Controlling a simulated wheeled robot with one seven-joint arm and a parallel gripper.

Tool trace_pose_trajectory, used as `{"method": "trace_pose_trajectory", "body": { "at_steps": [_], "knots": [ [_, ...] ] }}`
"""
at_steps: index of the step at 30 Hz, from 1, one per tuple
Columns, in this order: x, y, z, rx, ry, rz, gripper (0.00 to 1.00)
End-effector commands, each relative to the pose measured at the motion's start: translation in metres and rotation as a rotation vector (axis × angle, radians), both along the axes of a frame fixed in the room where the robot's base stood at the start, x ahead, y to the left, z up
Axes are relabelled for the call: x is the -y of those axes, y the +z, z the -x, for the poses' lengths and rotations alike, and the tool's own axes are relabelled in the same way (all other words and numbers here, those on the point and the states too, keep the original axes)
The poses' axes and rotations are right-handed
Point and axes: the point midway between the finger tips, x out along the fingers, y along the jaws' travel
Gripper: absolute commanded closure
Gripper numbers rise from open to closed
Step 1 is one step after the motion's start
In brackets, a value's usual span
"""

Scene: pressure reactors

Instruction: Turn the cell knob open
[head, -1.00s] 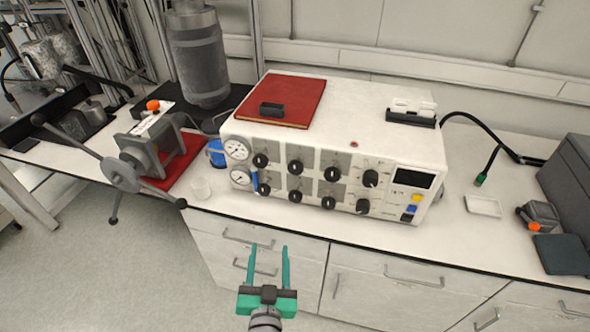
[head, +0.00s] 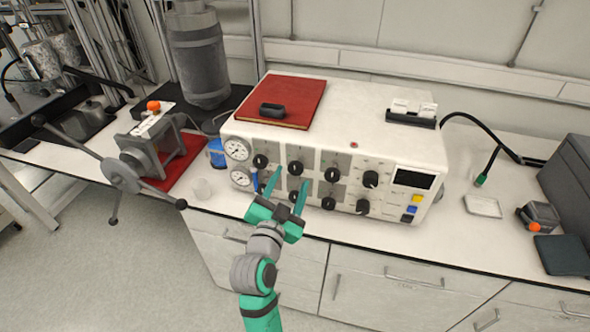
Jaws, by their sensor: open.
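The white control box (head: 375,115) stands on the bench with two rows of black knobs on its front. The upper row has knobs at the left (head: 260,161), second (head: 295,167), third (head: 332,174) and right (head: 370,179). The lower row shows a third knob (head: 328,203) and a right knob (head: 362,207). The labels are too small to read, so I cannot tell which is the cell knob. My gripper (head: 290,178) is open in front of the second column. Its fingers frame the lower second knob (head: 294,196) in the picture; contact cannot be told.
Two round gauges (head: 236,149) sit on the panel's left. A red book (head: 300,92) lies on the box. A white dish (head: 483,206) lies right. The floor in front is free.

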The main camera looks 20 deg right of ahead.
Motion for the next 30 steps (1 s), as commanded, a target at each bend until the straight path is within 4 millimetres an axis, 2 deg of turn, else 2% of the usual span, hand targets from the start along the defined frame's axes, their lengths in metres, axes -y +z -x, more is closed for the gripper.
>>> {"method": "trace_pose_trajectory", "body": {
  "at_steps": [3, 9, 22, 27, 30],
  "knots": [
    [0.012, 0.000, -0.018, -0.001, -0.001, 0.001, 0.47],
    [0.025, 0.000, -0.037, -0.001, -0.001, 0.001, 0.47],
    [0.029, 0.000, -0.044, -0.001, 0.001, 0.001, 0.47],
    [0.029, 0.000, -0.043, -0.001, 0.001, 0.001, 0.88],
    [0.029, 0.000, -0.043, -0.001, 0.001, 0.001, 0.89]
  ]
}}
